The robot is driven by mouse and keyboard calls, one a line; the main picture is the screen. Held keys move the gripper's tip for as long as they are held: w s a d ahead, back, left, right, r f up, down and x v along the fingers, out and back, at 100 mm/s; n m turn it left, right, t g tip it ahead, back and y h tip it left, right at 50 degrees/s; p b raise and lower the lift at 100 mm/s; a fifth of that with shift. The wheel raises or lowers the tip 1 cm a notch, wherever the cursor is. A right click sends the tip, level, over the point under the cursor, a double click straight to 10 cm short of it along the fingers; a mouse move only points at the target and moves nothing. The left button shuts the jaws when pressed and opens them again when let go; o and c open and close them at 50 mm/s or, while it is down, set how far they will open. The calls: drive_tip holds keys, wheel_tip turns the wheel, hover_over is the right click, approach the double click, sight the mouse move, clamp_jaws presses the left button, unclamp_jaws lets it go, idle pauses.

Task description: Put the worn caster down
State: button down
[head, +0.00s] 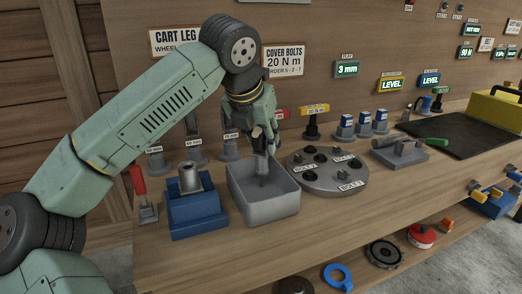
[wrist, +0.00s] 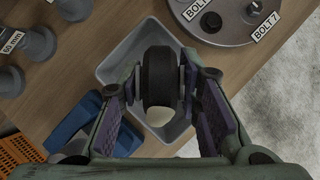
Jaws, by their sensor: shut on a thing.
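The worn caster (wrist: 160,76), a dark wheel, sits between the two purple-padded fingers of my gripper (wrist: 162,90) in the wrist view. My gripper is shut on it. Below it is a grey open bin (wrist: 118,62), which also shows on the bench in the head view (head: 262,212). In the head view my gripper (head: 264,160) points down over the bin, with its tips at about the rim. The caster is mostly hidden there, and I cannot tell whether it touches the bin floor.
A blue block with a metal cylinder (head: 198,217) stands close left of the bin. A round grey bolt plate (head: 328,184) stands close right. Pegs and signs are behind. The bench front edge is just ahead of the bin, with a lower shelf below.

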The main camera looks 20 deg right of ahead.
sight(261, 150)
drive_tip(key=shift+f, duration=1.75)
drive_tip(key=c, duration=1.2)
unclamp_jaws()
drive_tip(key=shift+r, duration=0.1)
drive_tip(key=shift+a+r, duration=0.1)
drive_tip(key=shift+r, duration=0.35)
drive_tip(key=b+v, duration=0.1)
drive_tip(key=v, duration=1)
drive_tip(key=shift+s+a+r, duration=0.15)
drive_tip(key=shift+s+r, duration=0.05)
